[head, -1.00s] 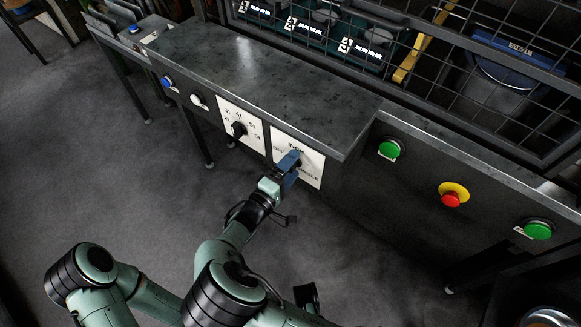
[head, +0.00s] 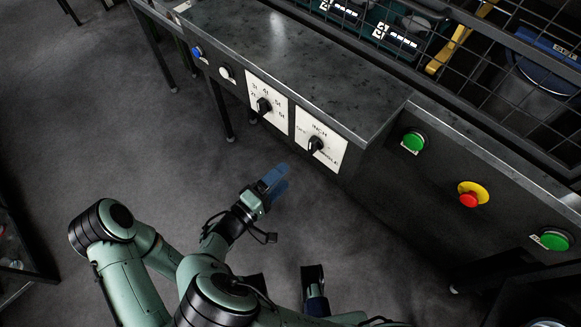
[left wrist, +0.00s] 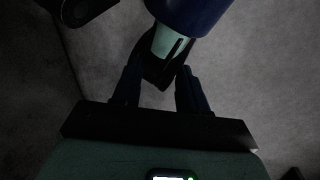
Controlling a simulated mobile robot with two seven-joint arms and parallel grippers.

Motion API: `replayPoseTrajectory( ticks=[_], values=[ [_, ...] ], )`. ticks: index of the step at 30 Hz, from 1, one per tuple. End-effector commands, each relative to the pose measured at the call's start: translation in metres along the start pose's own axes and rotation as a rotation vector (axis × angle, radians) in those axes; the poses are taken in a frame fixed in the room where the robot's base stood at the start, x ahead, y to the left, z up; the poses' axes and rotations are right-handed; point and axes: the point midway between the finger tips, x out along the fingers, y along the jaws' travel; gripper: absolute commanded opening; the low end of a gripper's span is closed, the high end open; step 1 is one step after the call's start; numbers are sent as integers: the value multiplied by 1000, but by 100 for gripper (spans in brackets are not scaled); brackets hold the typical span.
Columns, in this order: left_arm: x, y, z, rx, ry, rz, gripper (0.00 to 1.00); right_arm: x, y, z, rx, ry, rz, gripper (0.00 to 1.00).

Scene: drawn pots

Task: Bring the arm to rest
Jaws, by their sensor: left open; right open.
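My right gripper (head: 275,181) shows in the head view with blue fingers. It is open and empty, over the grey floor in front of the machine's panel. It is clear of the selector knob (head: 316,146) on the white plate marked INCH, which sits above and to its right. In the left wrist view, my left gripper (left wrist: 159,78) has two dark blue fingers spread apart, with nothing clearly held between them. A blue and pale green part of my own body crosses the top of that view. In the head view my left gripper cannot be made out clearly.
A numbered dial (head: 264,106), a blue button (head: 197,52), a white button (head: 226,72), green buttons (head: 414,142) (head: 554,240) and a red stop button (head: 469,199) line the machine front. A wire guard (head: 520,75) stands behind. Floor (head: 130,130) is free at left.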

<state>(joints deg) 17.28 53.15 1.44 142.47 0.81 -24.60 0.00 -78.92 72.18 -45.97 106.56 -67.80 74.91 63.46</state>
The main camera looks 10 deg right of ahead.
Motion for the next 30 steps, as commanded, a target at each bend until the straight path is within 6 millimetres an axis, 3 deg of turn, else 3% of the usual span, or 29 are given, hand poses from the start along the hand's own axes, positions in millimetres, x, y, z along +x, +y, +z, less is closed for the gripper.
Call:
replayPoseTrajectory(
  ticks=[22,26,30],
  values=[
    [-4,1,1,0,-1,0,43,-7,5,0,0,0,0,92],
    [-26,7,7,0,-13,-2,43,-6,33,-1,7,0,6,92],
    [-66,18,14,0,-36,-6,43,-2,84,-6,20,0,15,92]
  ],
)
